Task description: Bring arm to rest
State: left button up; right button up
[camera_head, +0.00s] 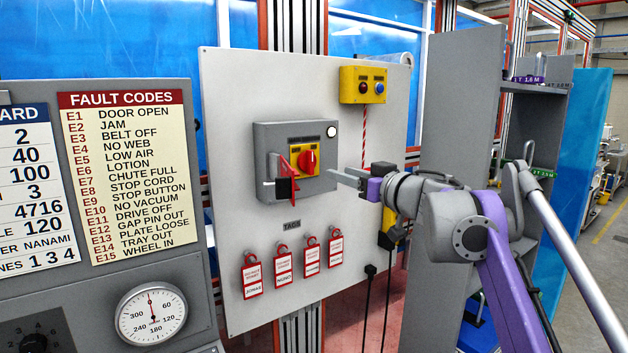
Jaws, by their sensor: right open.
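My right arm (490,250), grey and purple, comes in from the lower right. Its right gripper (347,173) points left, just right of the grey switch box (262,137) on the pale panel. The fingers look spread and hold nothing that I can see. Whether a fingertip touches the box edge, I cannot tell. The box carries a red rotary knob (307,160) on a yellow plate, and a red piece (288,178) stands out at its left. My left gripper is not in view.
Several red-and-white tags (283,265) hang low on the panel (225,110). A yellow button box (362,85) with a striped cord is above. A fault-code board (128,180) and a dial gauge (152,314) are at left. A grey cabinet (462,110) stands behind my arm.

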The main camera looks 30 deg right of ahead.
jog(key=s+a+f+m+g+h, duration=0.2)
jog(key=s+a+f, duration=0.1)
jog(key=f, duration=0.7)
jog(key=s+a+f+m+g+h, duration=0.15)
jog(key=s+f, duration=0.25)
jog(key=f, duration=0.6)
jog(key=s+a+f+m+g+h, duration=0.1)
jog(key=s+a+f+g+h, duration=0.25)
jog(key=f, duration=0.65)
jog(key=s+a+f+n+g+y, duration=0.2)
jog(key=s+a+f+y, duration=0.1)
jog(key=s+a+f, duration=0.4)
jog(key=s+a+f+n+g+y, duration=0.1)
jog(key=s+a+f, duration=0.5)
jog(key=f, duration=0.8)
jog(key=s+g+y, duration=0.1)
jog(key=s+g, duration=0.1)
jog(key=s, duration=0.1)
jog(key=shift+s+a+f+n+g+y, duration=0.15)
jog(key=shift+s+a+n+g+y, duration=0.15)
jog(key=shift+s+a+n+y, duration=0.1)
jog(key=shift+w, duration=0.1)
